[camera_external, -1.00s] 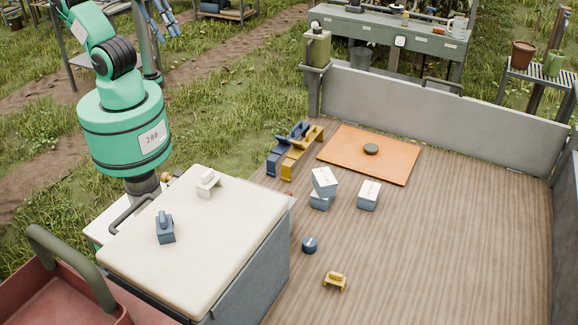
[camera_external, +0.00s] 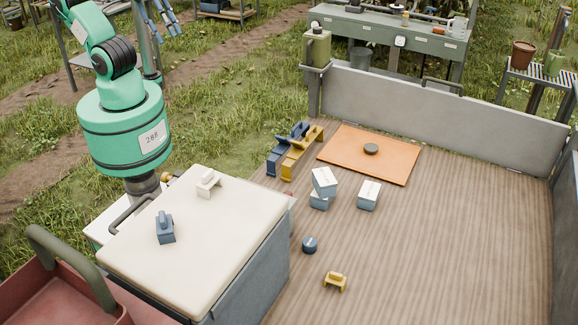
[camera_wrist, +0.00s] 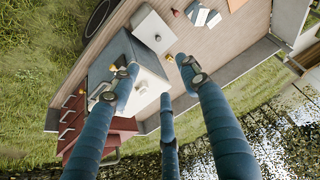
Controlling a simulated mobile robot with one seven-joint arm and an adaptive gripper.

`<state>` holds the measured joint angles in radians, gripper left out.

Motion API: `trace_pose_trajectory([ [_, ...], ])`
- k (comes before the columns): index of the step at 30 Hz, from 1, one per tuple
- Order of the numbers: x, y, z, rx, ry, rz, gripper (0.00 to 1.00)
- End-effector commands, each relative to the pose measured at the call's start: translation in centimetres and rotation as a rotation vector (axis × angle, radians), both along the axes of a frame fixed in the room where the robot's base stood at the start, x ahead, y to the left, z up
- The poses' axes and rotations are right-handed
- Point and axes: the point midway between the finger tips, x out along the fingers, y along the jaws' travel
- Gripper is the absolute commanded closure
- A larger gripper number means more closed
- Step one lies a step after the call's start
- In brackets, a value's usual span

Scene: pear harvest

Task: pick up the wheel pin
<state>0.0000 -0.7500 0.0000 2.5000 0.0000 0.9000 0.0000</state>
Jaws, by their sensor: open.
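I cannot tell for sure which small part is the wheel pin. A small yellow handled piece (camera_external: 335,281) and a round dark blue knob-like piece (camera_external: 309,245) lie apart on the wooden deck. A flat dark disc (camera_external: 371,149) lies on the orange mat (camera_external: 340,150). My gripper (camera_external: 165,18) is raised at the top left of the external view, far from these. In the wrist view my gripper (camera_wrist: 160,78) has its three blue fingers spread and empty, high above the deck.
A chest with a cream lid (camera_external: 225,245) carries a blue block and a white one. White-topped boxes (camera_external: 369,195) and blue and yellow brackets (camera_external: 298,155) stand on the deck. A grey side wall (camera_external: 430,105) bounds it. The right of the deck is clear.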

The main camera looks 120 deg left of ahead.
Motion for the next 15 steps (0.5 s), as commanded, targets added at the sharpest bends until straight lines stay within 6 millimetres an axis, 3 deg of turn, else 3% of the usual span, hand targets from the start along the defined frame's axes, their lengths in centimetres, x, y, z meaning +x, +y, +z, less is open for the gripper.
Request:
trace_pose_trajectory([
  [10,0.1,0.0,0.0,0.000,0.001,-0.001,0.51],
  [15,1.2,0.1,-0.1,0.005,0.014,-0.004,0.51],
])
